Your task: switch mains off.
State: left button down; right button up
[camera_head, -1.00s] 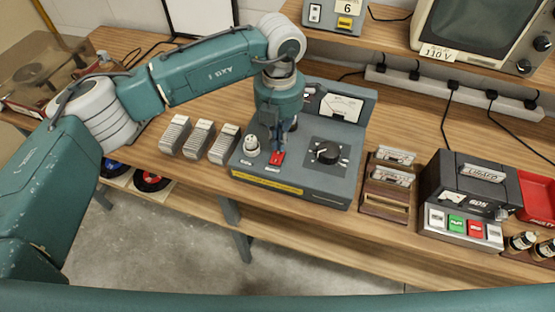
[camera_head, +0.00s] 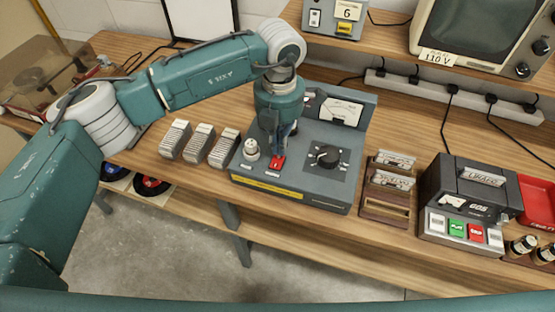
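The grey control unit (camera_head: 315,190) stands on the wooden bench in the middle of the head view. Its red switch (camera_head: 277,163) sits on the front left of the sloping panel, between a pale round lamp or knob (camera_head: 251,149) and a black rotary knob (camera_head: 326,156). My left gripper (camera_head: 279,146) points down just behind and above the red switch. Its fingertips are close to the switch; I cannot tell whether they touch it. The fingers are small and dark, and their opening is unclear. My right gripper is out of view.
Several grey ribbed blocks (camera_head: 199,143) stand left of the unit. A wooden card rack (camera_head: 387,205) and a black device with coloured buttons (camera_head: 467,200) stand to the right. Behind are a power strip (camera_head: 450,96) with cables and a monitor (camera_head: 485,30) on a raised shelf.

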aim_at(279, 157)
pick_arm(q)
jog(key=shift+f+b, duration=1)
jog(key=shift+f, duration=0.1)
dwell(0.7)
jog(key=shift+r, duration=0.15)
jog(key=shift+r+p, duration=1.35)
jog(key=shift+r, duration=2.1)
